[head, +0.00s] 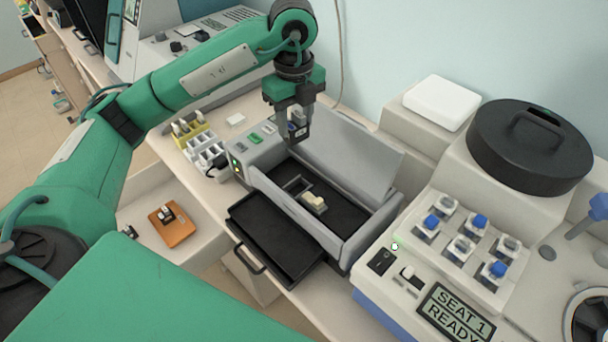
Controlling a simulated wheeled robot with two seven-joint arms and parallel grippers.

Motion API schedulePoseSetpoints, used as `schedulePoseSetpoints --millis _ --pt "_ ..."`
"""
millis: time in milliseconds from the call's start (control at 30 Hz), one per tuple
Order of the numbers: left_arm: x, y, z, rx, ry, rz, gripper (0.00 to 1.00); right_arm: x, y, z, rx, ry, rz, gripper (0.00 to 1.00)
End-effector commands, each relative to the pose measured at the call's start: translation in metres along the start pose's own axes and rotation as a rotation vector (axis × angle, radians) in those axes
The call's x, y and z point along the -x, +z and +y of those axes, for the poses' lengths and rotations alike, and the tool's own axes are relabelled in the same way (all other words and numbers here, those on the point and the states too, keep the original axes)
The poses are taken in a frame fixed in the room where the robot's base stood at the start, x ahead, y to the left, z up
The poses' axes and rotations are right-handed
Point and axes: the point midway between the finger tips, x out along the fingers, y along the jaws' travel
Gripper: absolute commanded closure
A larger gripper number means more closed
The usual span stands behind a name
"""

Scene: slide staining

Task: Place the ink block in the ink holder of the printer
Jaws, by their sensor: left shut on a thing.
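The printer (366,228) is a grey box with its lid raised and a dark inside. Inside it a small grey-rimmed frame (297,185), which looks like the ink holder, sits beside a cream-coloured piece (314,201). My left gripper (298,131) points down above the printer's back left part, near the raised lid. It is shut on a small dark block with a pale patch, seemingly the ink block (298,116); the fingers partly hide it. The block is held apart from the holder, up and behind it in the picture. My right gripper is out of view.
A black tray (272,240) sticks out at the printer's front. White and yellow racks (205,149) stand to its left. An orange tray (177,236) with a small item lies lower left. The raised grey lid (350,152) stands close to my left gripper. A machine (404,240) with blue-capped jars stands right.

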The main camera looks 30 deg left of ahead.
Motion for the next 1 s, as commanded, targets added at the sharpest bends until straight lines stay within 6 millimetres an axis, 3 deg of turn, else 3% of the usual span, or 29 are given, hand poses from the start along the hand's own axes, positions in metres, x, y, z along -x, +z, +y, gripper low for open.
schedulePoseSetpoints --millis 167,333,667,1000 --pt "0.006 0.001 0.001 0.11 0.002 0.0 0.78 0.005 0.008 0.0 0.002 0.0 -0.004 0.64" --pt "-0.01 0.001 0.001 0.125 0.004 0.002 0.78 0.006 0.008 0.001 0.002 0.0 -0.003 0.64" --pt "-0.062 0.001 0.002 0.125 0.008 0.002 0.78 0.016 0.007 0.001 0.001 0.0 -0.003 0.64" --pt "-0.138 0.001 0.002 0.124 0.004 0.0 0.78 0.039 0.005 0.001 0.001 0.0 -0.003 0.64"
